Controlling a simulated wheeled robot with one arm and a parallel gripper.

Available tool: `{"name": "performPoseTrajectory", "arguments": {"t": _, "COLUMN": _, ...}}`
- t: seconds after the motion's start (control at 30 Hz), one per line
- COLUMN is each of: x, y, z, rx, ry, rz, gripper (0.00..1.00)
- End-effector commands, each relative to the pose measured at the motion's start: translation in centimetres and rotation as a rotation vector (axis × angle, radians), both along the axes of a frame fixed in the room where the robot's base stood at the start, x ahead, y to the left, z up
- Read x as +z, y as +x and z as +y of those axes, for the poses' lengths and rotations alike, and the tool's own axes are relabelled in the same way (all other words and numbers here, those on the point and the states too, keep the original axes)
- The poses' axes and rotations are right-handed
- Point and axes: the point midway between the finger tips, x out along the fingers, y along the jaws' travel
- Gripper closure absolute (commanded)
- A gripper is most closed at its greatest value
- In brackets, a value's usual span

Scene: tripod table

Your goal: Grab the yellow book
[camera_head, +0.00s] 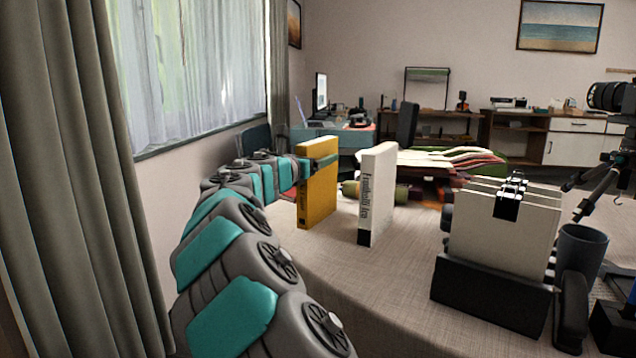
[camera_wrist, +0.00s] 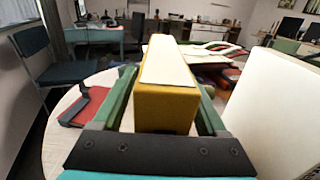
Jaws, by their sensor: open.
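The yellow book (camera_head: 316,190) stands upright on the round table (camera_head: 300,262), its spine towards the head camera. In the wrist view the yellow book (camera_wrist: 165,107) is close, with its cream page edge on top. My gripper (camera_wrist: 168,80) is open, with one green finger on each side of the book. In the head view my gripper (camera_head: 318,163) reaches the book's upper part from the left; the far finger is mostly hidden by the book. Whether the fingers touch the covers I cannot tell.
A white book (camera_head: 376,195) stands upright just right of the yellow one; it also fills the right of the wrist view (camera_wrist: 275,115). A dark holder with white volumes (camera_head: 492,290) and a grey cup (camera_head: 580,250) stand further right. A red item (camera_wrist: 88,105) lies left of my fingers.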

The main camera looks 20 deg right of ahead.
Motion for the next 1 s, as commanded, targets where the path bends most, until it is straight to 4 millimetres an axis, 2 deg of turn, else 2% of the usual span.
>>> {"name": "performPoseTrajectory", "arguments": {"t": 0.13, "x": 0.01, "y": -0.01, "z": 0.04, "rx": 0.0, "ry": 0.0, "rz": 0.0, "gripper": 0.25}}
{"name": "performPoseTrajectory", "arguments": {"t": 0.8, "x": -0.03, "y": -0.02, "z": 0.05, "rx": 0.0, "ry": 0.0, "rz": 0.0, "gripper": 1.0}}
{"name": "performPoseTrajectory", "arguments": {"t": 1.0, "x": -0.03, "y": -0.02, "z": 0.05, "rx": 0.0, "ry": 0.001, "rz": 0.001, "gripper": 1.0}}
